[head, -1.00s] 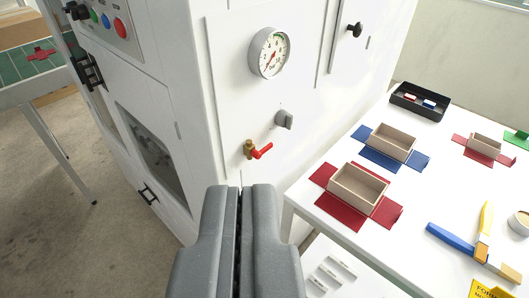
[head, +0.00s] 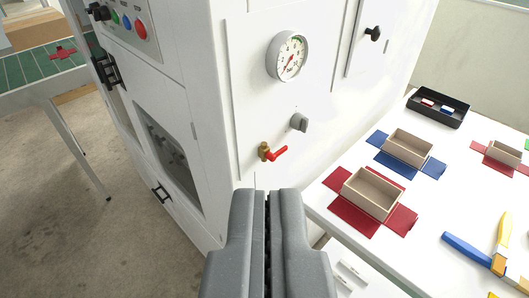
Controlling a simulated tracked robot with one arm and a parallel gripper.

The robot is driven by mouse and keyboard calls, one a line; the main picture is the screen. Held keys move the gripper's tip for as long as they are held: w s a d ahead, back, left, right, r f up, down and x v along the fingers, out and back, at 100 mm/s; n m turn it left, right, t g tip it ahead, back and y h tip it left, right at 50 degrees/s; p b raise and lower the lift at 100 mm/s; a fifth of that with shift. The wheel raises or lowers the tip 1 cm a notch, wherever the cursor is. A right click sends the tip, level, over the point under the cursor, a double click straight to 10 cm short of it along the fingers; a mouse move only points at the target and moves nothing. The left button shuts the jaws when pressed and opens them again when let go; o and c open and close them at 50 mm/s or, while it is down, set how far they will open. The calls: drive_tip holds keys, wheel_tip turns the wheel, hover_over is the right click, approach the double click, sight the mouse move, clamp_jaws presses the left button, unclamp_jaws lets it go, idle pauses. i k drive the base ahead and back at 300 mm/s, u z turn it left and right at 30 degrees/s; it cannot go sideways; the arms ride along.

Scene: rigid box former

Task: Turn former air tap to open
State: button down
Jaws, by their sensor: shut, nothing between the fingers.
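The air tap (head: 272,152) sits low on the white panel of the machine. It has a brass body and a red lever handle that points to the right and slightly up. A round pressure gauge (head: 287,56) is above it, and a grey knob (head: 299,122) is up and to its right. My gripper (head: 268,193) is shut and empty. Its grey fingertips appear just below the tap in the picture, apart from it. The gauge needle is too small to read surely.
A white table (head: 322,190) at the right holds box trays on red and blue blanks, a black tray (head: 437,109) and a blue-and-yellow tool. Its near corner is close to my gripper's right. A green-topped conveyor (head: 40,68) stands at the left. Open floor (head: 75,205) lies at lower left.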

sight(271, 156)
drive_tip(key=z, duration=0.3)
drive_tip(key=k, duration=1.2)
drive_tip(key=u, duration=0.6)
drive_tip(key=i, duration=1)
drive_tip(key=z, duration=0.05)
